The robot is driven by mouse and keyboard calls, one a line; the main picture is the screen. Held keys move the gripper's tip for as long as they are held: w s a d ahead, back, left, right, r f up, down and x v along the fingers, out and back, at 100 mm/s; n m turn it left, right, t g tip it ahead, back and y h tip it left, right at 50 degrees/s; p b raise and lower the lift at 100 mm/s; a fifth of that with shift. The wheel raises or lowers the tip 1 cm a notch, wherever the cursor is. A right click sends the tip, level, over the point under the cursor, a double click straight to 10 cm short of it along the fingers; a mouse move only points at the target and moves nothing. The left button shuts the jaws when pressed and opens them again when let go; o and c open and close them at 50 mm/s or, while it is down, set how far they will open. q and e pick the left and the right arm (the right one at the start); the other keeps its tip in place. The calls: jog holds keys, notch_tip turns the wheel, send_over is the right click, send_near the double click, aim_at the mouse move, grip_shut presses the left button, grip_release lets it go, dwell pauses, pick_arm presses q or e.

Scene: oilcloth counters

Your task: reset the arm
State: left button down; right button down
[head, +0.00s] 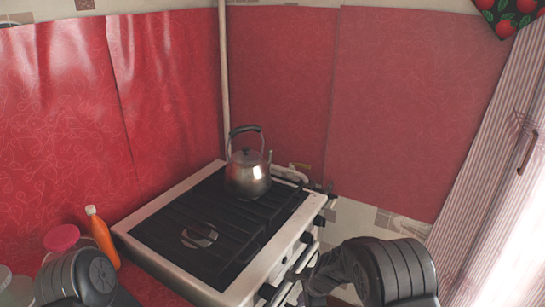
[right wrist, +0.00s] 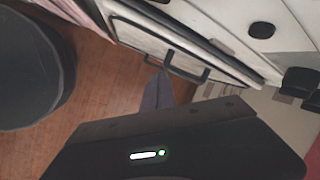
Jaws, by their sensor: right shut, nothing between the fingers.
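My right arm comes in at the bottom right of the head view, in front of the stove's front side. My right gripper (right wrist: 158,92) shows in the right wrist view as a narrow grey shape, shut and empty. It is in front of the oven door handle; I cannot tell the gap between them. Of my left arm only a dark rounded part shows at the bottom left of the head view, and its gripper is out of view.
A white stove (head: 281,250) with dark grates stands in the middle, its knobs facing my right arm. A metal kettle (head: 248,178) sits on its back right. An orange bottle (head: 102,238) and a pink-lidded jar (head: 62,238) stand left. Wooden floor (right wrist: 105,75) lies below.

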jog(key=s+d+f+n+g, duration=0.1)
jog(key=s+f+n, duration=0.45)
jog(key=s, duration=0.35)
jog(key=s+f+n, duration=0.5)
jog(key=s+n, duration=0.2)
jog(key=s, duration=0.3)
jog(key=s+a+r+n+g+y, duration=0.1)
jog(key=s+a+n+g+y, duration=0.1)
jog(key=s, duration=1.3)
jog(key=shift+s+a, duration=0.15)
jog(key=shift+a, duration=0.35)
jog(key=shift+n, duration=0.25)
